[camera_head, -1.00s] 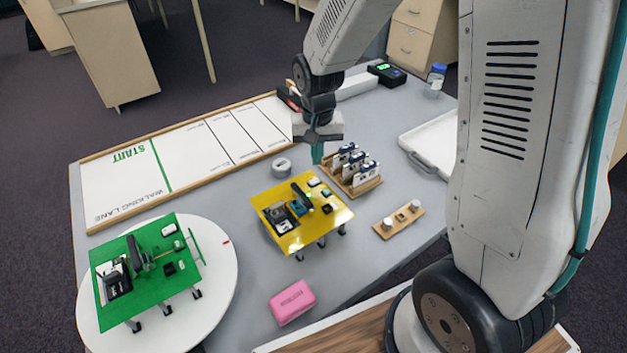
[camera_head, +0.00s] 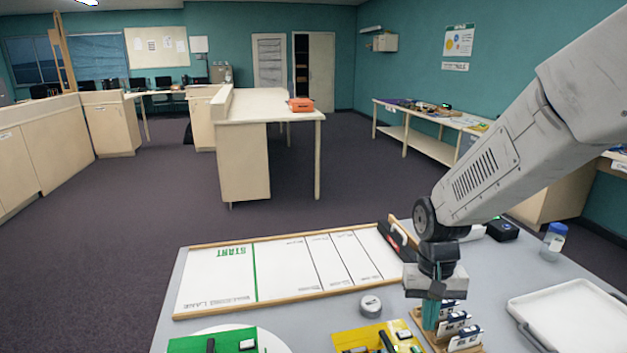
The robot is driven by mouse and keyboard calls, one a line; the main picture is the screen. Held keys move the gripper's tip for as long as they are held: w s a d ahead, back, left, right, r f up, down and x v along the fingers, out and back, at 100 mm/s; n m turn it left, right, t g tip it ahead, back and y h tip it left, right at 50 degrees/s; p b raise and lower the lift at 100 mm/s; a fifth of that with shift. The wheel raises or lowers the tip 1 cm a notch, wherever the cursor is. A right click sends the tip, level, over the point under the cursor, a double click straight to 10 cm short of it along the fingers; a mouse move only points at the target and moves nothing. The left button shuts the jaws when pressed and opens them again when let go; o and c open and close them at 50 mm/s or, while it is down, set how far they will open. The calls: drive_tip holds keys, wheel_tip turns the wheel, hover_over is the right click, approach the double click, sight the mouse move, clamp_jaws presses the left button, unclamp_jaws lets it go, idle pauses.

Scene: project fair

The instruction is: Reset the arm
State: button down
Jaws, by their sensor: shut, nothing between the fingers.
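My arm reaches in from the right, and my gripper (camera_head: 431,316) points down over the grey table. Its teal fingers are shut and hold nothing. They are at the left side of a wooden rack (camera_head: 470,346) with several small white-and-dark modules (camera_head: 457,322) standing in it. I cannot tell whether the fingers touch the rack.
A round grey puck (camera_head: 371,304), a yellow board (camera_head: 350,340), a green board (camera_head: 190,345) and a white tray (camera_head: 575,310) are close by. A blue-capped jar (camera_head: 553,240) stands at the right.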

drive_tip(key=s+d+r+n+t, duration=0.2)
drive_tip(key=s+r+t, duration=0.1)
drive_tip(key=s+r, duration=1.3)
drive_tip(key=shift+s+d+r, duration=0.2)
drive_tip(key=shift+s, duration=1.25)
